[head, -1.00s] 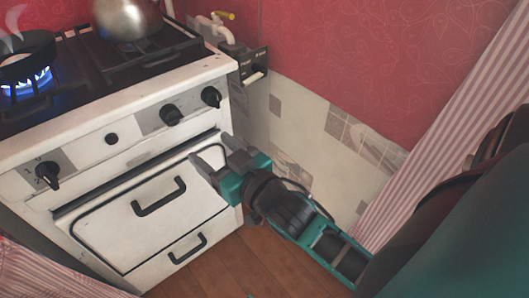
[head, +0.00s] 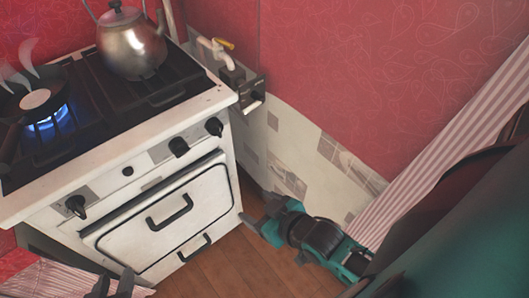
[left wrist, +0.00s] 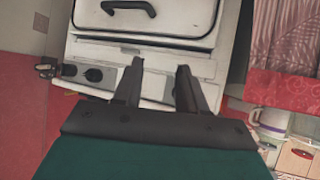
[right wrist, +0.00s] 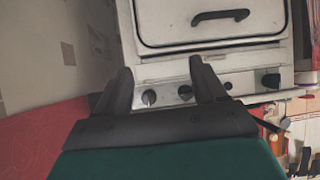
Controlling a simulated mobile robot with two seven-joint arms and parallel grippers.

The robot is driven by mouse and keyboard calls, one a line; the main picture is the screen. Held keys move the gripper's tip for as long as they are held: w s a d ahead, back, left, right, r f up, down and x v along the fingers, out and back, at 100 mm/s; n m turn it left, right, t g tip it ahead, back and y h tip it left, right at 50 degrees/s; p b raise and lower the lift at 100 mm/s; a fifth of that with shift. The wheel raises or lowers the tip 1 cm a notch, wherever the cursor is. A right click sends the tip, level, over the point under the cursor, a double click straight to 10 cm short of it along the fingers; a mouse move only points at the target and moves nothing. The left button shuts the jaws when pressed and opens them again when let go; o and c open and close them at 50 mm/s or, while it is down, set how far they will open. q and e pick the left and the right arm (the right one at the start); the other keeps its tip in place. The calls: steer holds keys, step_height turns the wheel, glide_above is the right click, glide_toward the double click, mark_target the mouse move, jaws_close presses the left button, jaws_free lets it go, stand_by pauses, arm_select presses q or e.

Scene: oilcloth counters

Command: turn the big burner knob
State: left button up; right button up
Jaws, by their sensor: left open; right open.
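The white stove front carries several dark knobs: a left knob (head: 76,206), a small round one (head: 128,171), and two on the right, an inner knob (head: 179,147) and an outer knob (head: 214,127). I cannot tell which is the big burner's. My left gripper (head: 115,284) is open and empty at the bottom left, in front of and below the left knob. My right gripper (head: 258,218) is open and empty, low beside the stove's right front corner. In the right wrist view, the left knob (right wrist: 271,80) shows right of the fingers, apart from them.
A pan (head: 20,98) sits over a blue flame (head: 48,122) at the left. A metal kettle (head: 132,45) stands on the back of the stove. The oven door handle (head: 168,212) sticks out. A striped curtain (head: 420,175) hangs at the right; wooden floor (head: 222,268) is clear.

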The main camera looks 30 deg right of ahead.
arm_select(q)
steer(key=shift+w+d+f+b, duration=0.1)
steer(key=shift+f+b, duration=0.35)
steer(key=shift+b, duration=0.25)
steer(key=shift+w+d+f+b, duration=0.1)
steer(key=shift+f+b, duration=0.3)
steer(key=shift+b, duration=0.3)
arm_select(e)
steer(key=shift+s+a+f, duration=0.1)
steer(key=shift+s+f, duration=0.1)
steer(key=shift+f, duration=0.4)
steer(key=shift+s+f, duration=0.15)
steer(key=shift+f, duration=0.45)
arm_select(q)
steer(key=a+p, duration=0.1)
steer(key=s+a+p, duration=0.1)
steer(key=shift+s+f+y+p, duration=0.1)
steer(key=shift+f+y+p, duration=0.2)
steer(key=shift+p, duration=0.1)
arm_select(e)
steer(key=shift+s+d+r+g, duration=0.1)
steer(key=shift+d+r+g, duration=0.05)
steer(key=shift+r, duration=0.45)
steer(key=shift+s+d+r+g, duration=0.1)
steer(key=shift+r+g, duration=0.05)
steer(key=shift+r, duration=0.4)
steer(key=shift+w, duration=0.1)
